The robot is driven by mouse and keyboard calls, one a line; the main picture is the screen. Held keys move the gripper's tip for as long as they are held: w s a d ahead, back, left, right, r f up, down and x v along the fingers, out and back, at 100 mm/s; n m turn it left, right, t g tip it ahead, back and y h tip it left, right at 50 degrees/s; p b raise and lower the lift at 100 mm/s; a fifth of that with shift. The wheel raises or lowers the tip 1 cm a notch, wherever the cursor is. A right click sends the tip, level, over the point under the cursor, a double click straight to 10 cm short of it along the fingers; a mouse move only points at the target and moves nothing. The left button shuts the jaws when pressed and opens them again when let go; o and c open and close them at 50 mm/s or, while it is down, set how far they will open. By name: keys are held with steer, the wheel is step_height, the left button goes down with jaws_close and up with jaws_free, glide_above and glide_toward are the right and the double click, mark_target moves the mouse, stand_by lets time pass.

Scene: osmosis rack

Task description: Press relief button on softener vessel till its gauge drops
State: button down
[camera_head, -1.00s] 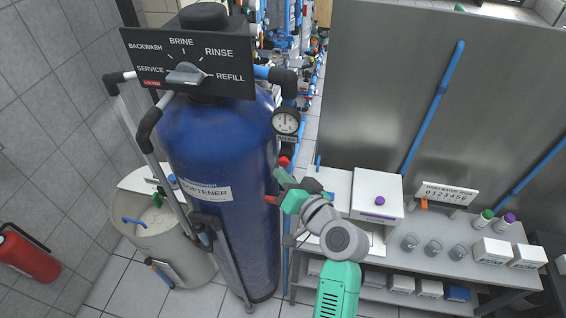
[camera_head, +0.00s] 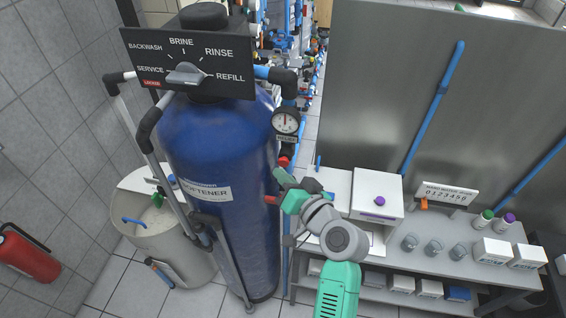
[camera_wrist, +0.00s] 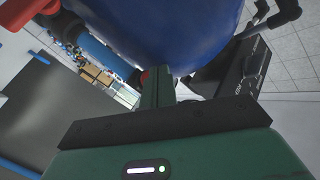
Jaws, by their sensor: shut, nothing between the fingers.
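The blue softener vessel (camera_head: 222,150) stands upright at the left centre, with a white label. Its round gauge (camera_head: 286,121) hangs at its upper right; the needle points roughly upward, and the scale is too small to read. A red part (camera_head: 271,199) sticks out from the vessel's right side, just below and left of my gripper (camera_head: 281,177). In the wrist view, a small red part (camera_wrist: 145,76) shows at the tips of my shut, empty gripper (camera_wrist: 157,80), partly hidden by the fingers. I cannot tell whether they touch it.
A second red part (camera_head: 284,161) sits on the piping above my gripper. A black selector panel (camera_head: 190,65) tops the vessel. A bench (camera_head: 400,262) with a white box (camera_head: 376,194) and cups stands right. A brine tub (camera_head: 170,245) stands left, and grey pipes run down the vessel.

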steer(key=shift+w, duration=0.15)
steer(key=shift+w+d+b, duration=0.1)
steer(key=shift+w+b, duration=0.15)
steer(key=shift+b, duration=0.25)
steer(key=shift+w+d+b, duration=0.15)
steer(key=shift+w+b, duration=0.35)
stand_by(0.6)
steer(key=shift+s, duration=0.1)
stand_by(0.9)
steer(key=shift+s+a+p, duration=0.2)
steer(key=shift+s+p, duration=0.15)
steer(key=shift+s, duration=0.45)
steer(key=s+p, duration=0.1)
steer(key=s, duration=0.1)
steer(key=s+a+p, duration=0.1)
steer(key=s, duration=0.1)
steer(key=shift+s+a, duration=0.15)
steer(key=shift+s, duration=0.25)
